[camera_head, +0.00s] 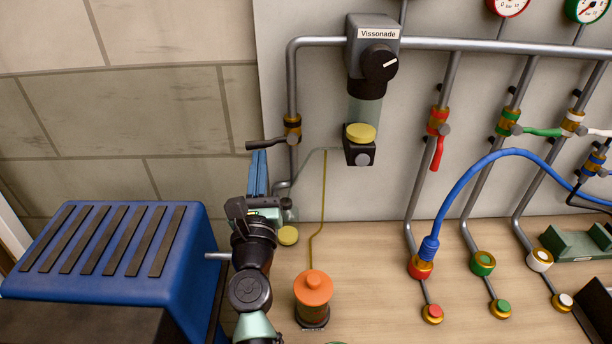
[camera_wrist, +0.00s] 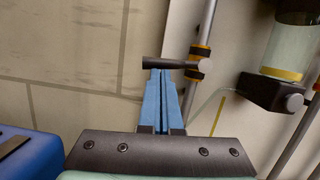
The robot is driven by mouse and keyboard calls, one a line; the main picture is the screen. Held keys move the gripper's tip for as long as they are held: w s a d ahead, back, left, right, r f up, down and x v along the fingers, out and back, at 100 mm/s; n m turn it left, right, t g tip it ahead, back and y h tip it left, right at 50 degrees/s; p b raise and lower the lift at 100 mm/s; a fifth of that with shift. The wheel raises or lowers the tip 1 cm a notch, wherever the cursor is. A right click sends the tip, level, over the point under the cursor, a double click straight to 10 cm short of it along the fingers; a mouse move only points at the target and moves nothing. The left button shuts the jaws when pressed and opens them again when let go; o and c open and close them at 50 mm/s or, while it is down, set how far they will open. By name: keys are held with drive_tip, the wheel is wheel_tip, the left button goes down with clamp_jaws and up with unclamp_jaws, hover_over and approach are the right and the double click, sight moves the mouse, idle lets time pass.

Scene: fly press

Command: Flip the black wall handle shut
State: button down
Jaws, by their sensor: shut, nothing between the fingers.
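The black wall handle (camera_head: 266,144) sticks out to the left from a brass-collared valve (camera_head: 292,125) on the leftmost vertical grey pipe. It lies roughly level, across the pipe. In the wrist view the black handle (camera_wrist: 165,62) shows at the top centre, with its round grey hub at its right end. My gripper (camera_head: 259,154) has blue fingers that are shut and empty. The fingertips are just below the handle in the head view. In the wrist view my gripper (camera_wrist: 160,72) points up at the handle, and the tips appear at its lower edge. I cannot tell whether they touch.
A blue ribbed box (camera_head: 110,245) stands at left. An orange-capped jar (camera_head: 313,290) stands on the wooden bench near my arm. The Vissonade unit (camera_head: 372,60) hangs right of the handle. Further right are pipes with a red handle (camera_head: 437,153) and a blue hose (camera_head: 455,195).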

drive_tip(key=shift+r+m, duration=0.3)
drive_tip(key=shift+m, duration=0.3)
